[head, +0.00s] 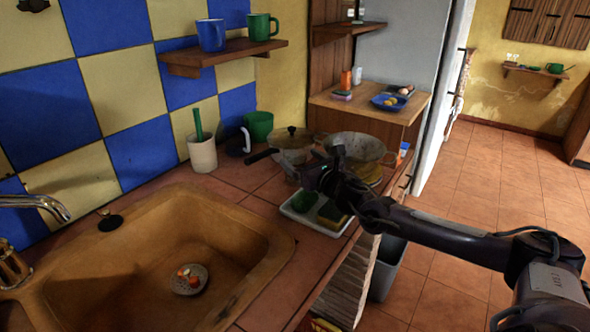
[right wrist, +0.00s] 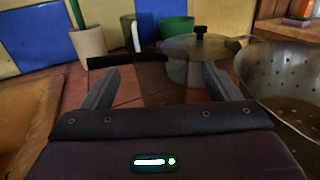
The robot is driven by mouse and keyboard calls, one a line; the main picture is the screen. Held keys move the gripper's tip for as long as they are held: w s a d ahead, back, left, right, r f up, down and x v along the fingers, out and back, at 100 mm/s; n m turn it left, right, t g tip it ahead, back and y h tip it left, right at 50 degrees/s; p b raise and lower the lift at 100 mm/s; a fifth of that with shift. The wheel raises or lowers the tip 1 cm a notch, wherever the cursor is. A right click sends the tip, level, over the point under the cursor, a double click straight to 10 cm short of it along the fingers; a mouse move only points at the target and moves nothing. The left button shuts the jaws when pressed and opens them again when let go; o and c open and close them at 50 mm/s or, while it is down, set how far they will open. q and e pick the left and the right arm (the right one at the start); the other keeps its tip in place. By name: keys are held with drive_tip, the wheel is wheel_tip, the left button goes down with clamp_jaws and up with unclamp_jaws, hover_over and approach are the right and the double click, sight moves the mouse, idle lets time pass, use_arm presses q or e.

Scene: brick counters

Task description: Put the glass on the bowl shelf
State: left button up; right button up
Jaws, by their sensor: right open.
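My right gripper (head: 318,168) is open above the counter, beside the lidded pot and the colander. In the right wrist view its two fingers (right wrist: 160,72) stand apart, with a faint, clear-looking shape (right wrist: 176,72) between them in front of the pot. This may be the glass, but I cannot tell for sure, and I cannot make out a glass clearly in the head view. A wooden shelf (head: 535,73) on the far wall holds small green and white items. I cannot tell whether it is the bowl shelf. My left gripper is out of view.
A lidded pot (head: 291,140) and a metal colander (head: 356,147) stand behind my gripper. A white tray (head: 332,228) with a green cup and sponge lies below it. The sink (head: 150,250) is at left. A mug shelf (head: 228,57) hangs above. Floor is open at right.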

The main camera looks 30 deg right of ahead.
sight(289, 148)
drive_tip(key=w, duration=0.3)
drive_tip(key=w+p, duration=0.1)
drive_tip(key=w, duration=0.1)
drive_tip(key=shift+w+d+r, duration=0.1)
drive_tip(key=shift+w+r, duration=0.15)
drive_tip(key=shift+r, duration=0.05)
drive_tip(key=shift+w+f, duration=0.1)
drive_tip(key=shift+w, duration=0.25)
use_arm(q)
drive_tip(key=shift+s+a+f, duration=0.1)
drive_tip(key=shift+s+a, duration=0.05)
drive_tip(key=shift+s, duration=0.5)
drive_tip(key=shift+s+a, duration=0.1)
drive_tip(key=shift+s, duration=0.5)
use_arm(e)
drive_tip(key=c, duration=1.4)
drive_tip(key=shift+c, duration=0.8)
drive_tip(key=shift+r, duration=0.2)
